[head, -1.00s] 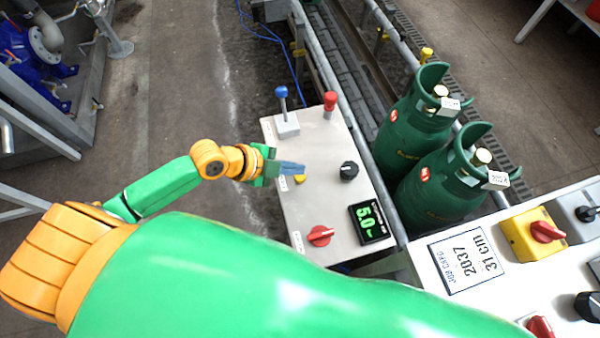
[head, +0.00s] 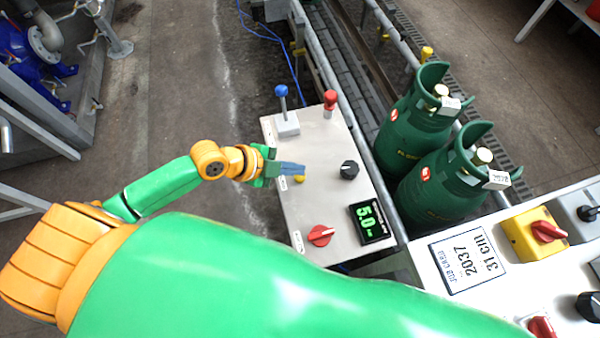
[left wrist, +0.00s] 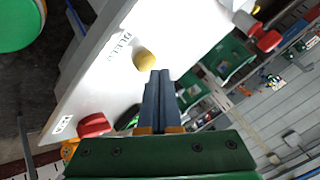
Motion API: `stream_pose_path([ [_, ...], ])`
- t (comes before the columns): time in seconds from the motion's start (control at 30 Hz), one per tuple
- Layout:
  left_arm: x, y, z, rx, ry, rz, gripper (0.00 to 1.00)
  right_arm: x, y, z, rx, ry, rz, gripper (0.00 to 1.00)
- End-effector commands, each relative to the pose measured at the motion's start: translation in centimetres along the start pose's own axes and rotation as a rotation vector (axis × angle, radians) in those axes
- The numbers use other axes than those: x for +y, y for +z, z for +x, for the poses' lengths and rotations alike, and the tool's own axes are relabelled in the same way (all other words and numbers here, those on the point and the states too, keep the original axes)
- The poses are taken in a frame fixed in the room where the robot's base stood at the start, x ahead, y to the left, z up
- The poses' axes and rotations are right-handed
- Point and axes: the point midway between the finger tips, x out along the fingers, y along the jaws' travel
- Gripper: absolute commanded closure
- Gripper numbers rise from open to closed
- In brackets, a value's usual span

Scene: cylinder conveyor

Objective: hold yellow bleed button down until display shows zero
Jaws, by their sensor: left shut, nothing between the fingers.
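The yellow bleed button (head: 300,179) sits on the light grey control panel (head: 320,215), just below my left gripper's fingertips in the head view. The left gripper (head: 292,169) is shut and empty. In the left wrist view, the yellow button (left wrist: 143,58) lies close beside and ahead of the shut fingers (left wrist: 158,85), next to a "BLEED" label; I cannot tell whether they touch it. The display (head: 371,222) reads 5.0 in green digits. My right gripper is not in view.
The panel also carries a blue-topped lever (head: 282,93), a red-topped lever (head: 330,101), a black knob (head: 349,170) and a red knob (head: 320,236). Green gas cylinders (head: 435,185) stand to the right beyond a rail.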

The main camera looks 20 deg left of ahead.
Motion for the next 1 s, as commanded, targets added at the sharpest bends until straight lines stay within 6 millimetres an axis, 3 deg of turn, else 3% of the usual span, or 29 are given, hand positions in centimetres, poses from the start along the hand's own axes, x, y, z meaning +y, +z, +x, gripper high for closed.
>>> stream_pose_path([
  [1.0,0.58,0.58,0.77,-0.001,0.001,0.000,1.00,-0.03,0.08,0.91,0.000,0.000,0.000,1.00],
])
